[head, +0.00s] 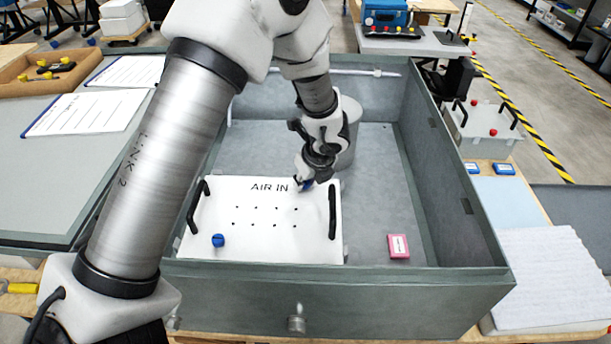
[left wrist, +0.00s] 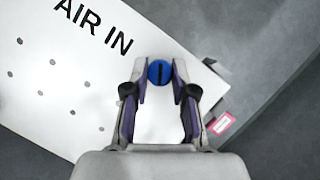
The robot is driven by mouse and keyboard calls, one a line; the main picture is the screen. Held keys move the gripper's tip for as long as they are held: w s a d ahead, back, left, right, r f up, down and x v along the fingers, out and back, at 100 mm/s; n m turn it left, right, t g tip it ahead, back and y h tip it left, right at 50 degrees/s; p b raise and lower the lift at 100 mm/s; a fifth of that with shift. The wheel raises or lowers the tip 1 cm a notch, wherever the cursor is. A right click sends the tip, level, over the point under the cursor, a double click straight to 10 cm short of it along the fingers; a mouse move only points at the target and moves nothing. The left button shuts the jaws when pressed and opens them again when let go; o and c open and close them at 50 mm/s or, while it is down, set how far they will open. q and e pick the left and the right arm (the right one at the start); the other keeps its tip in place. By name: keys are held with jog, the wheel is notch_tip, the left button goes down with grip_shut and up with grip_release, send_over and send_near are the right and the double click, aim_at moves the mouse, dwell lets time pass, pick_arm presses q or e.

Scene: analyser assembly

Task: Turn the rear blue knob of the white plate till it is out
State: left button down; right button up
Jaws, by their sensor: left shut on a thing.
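The white plate (head: 262,226), marked "AIR IN", lies in the grey open-topped case, with a black handle at each side. Its front blue knob (head: 218,240) sits at the plate's near left corner. My left gripper (head: 307,184) is at the plate's far right corner, on the rear blue knob (head: 305,186). In the left wrist view the rear blue knob (left wrist: 159,72) shows between the two fingertips of my left gripper (left wrist: 160,80), which is shut on it. A dark slot crosses the knob's top. The gripper partly hides this knob in the head view. My right gripper is not in view.
The grey case (head: 340,300) has raised walls all round. A pink box (head: 399,246) lies on its floor right of the plate. The case floor (head: 375,185) is otherwise largely clear there. A white panel with black handles (head: 480,130) stands outside at the right.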

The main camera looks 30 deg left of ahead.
pick_arm(q)
jog(key=n+g, duration=0.1)
jog(key=n, duration=0.2)
jog(key=shift+f, duration=0.1)
jog(key=shift+n+g, duration=0.5)
jog(key=shift+n, duration=0.3)
jog(key=n, duration=0.1)
jog(key=n+g+b, duration=0.1)
jog(key=n, duration=0.1)
jog(key=shift+w+f+n, duration=0.1)
jog(key=shift+f+n, duration=0.05)
jog(key=shift+n, duration=0.15)
jog(key=shift+w+n+g+b, duration=0.1)
jog(key=shift+n+g+b, duration=0.55)
jog(key=shift+n, duration=0.85)
jog(key=c, duration=0.9)
grip_release()
jog(key=shift+c, duration=0.2)
jog(key=shift+a, duration=0.1)
